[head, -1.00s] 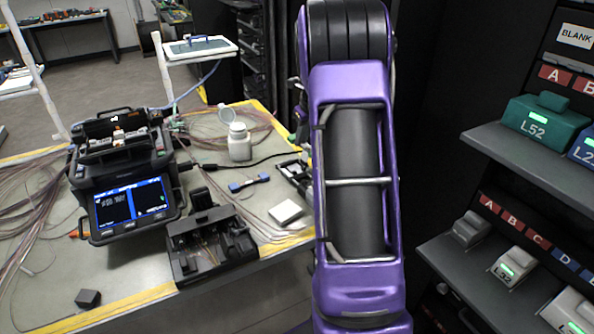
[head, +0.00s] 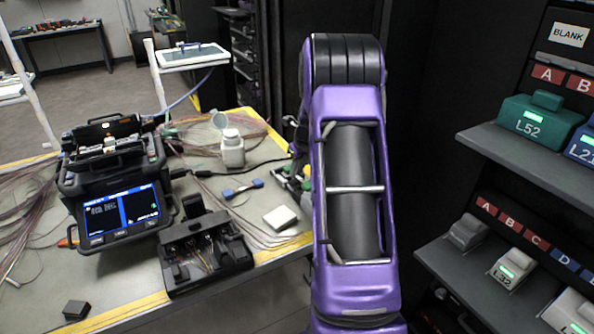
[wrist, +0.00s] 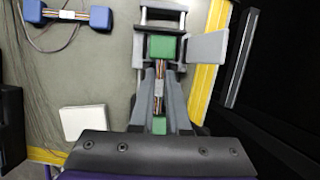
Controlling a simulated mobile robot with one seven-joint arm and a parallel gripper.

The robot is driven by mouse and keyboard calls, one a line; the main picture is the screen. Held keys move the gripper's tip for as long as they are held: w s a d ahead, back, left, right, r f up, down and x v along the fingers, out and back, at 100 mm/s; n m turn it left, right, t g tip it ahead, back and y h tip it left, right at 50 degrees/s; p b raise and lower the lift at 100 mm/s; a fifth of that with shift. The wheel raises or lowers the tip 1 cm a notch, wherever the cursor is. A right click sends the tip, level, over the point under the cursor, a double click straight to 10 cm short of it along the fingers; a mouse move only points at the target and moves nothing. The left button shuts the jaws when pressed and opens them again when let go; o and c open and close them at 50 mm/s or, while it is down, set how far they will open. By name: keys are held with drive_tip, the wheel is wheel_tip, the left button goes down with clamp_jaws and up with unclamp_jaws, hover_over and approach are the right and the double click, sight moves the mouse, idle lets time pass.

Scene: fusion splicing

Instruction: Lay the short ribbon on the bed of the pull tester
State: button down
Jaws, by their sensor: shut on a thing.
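The short ribbon, a thin multicoloured strip with green end blocks and a pale middle sleeve (wrist: 159,88), lies lengthwise in the wrist view. My gripper (wrist: 160,80) is shut on it, with grey fingers on both sides of its middle. The far green block lies over the grey pull tester (wrist: 162,18) with its two rails; I cannot tell whether it touches the bed. The near green block is close to my gripper's dark body. In the head view, the pull tester (head: 281,183) and green bits show left of my purple arm, which hides most of my gripper.
A ribbon with blue end blocks (head: 243,188) lies left of the tester. A white square block (head: 281,218), a white bottle (head: 232,150), a black tool tray (head: 207,255) and the splicer (head: 115,185) share the table. Shelves with labelled units stand at right.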

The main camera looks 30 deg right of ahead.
drive_tip(key=shift+f, duration=0.55)
drive_tip(key=shift+s+f, duration=0.1)
drive_tip(key=c, duration=0.9)
unclamp_jaws()
drive_tip(key=shift+s+f, duration=0.1)
drive_tip(key=shift+f, duration=0.05)
drive_tip(key=shift+a, duration=0.15)
drive_tip(key=shift+a+f, duration=0.1)
drive_tip(key=shift+a, duration=0.05)
drive_tip(key=shift+r, duration=0.45)
drive_tip(key=p+v, duration=0.1)
drive_tip(key=v, duration=1.1)
drive_tip(key=shift+w+d+r+p, duration=0.25)
drive_tip(key=shift+d+r+p, duration=0.1)
drive_tip(key=shift+r, duration=0.15)
